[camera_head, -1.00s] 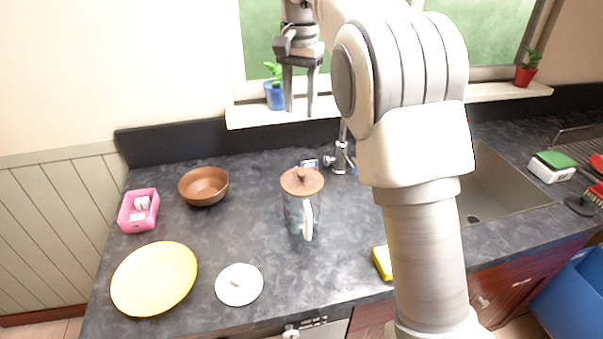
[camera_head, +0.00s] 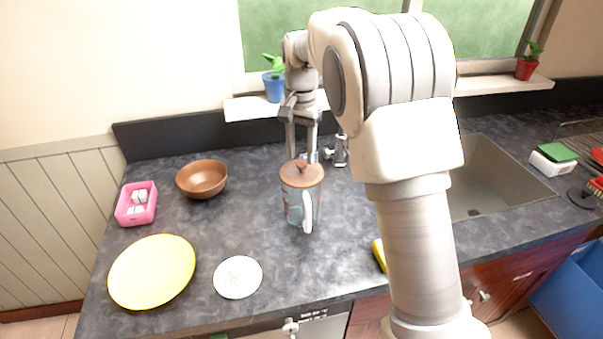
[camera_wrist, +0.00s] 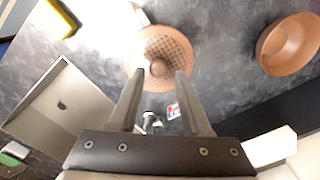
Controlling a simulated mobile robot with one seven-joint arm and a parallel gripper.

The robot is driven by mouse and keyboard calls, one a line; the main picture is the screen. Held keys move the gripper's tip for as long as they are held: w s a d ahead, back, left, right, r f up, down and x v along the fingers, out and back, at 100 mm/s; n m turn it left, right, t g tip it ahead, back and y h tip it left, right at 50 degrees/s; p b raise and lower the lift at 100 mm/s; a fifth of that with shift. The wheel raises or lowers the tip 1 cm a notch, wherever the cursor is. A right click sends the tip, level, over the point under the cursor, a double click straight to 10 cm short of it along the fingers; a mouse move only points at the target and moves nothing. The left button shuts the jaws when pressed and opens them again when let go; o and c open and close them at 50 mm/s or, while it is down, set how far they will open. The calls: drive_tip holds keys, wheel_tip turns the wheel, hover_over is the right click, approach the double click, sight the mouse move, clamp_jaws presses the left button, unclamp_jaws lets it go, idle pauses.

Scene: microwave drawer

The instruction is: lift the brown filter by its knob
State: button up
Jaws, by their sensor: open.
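The brown filter (camera_head: 293,177) sits as a round cap on top of a mug-like jug (camera_head: 294,207) with a white handle, on the dark counter. Its small knob (camera_head: 301,164) stands up at the middle. In the wrist view the brown filter (camera_wrist: 177,46) is a disc with rows of dark dots, and the knob (camera_wrist: 158,68) shows just beyond and between the fingertips. My gripper (camera_head: 301,158) points down over the filter, fingers apart on either side of the knob. It also shows open and empty in the wrist view (camera_wrist: 160,74). I cannot tell whether the fingertips touch the filter.
A brown bowl (camera_head: 202,179), pink box (camera_head: 136,204), yellow plate (camera_head: 152,272) and white lid (camera_head: 238,278) lie to the left. A faucet (camera_head: 341,152) stands close behind the jug. The sink (camera_head: 490,180) is at right, partly behind my arm. A yellow item (camera_head: 378,254) lies near the front edge.

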sight(302, 163)
drive_tip(key=shift+d+f, duration=0.1)
drive_tip(key=shift+f, duration=1.45)
clamp_jaws()
drive_tip(key=shift+r, duration=0.15)
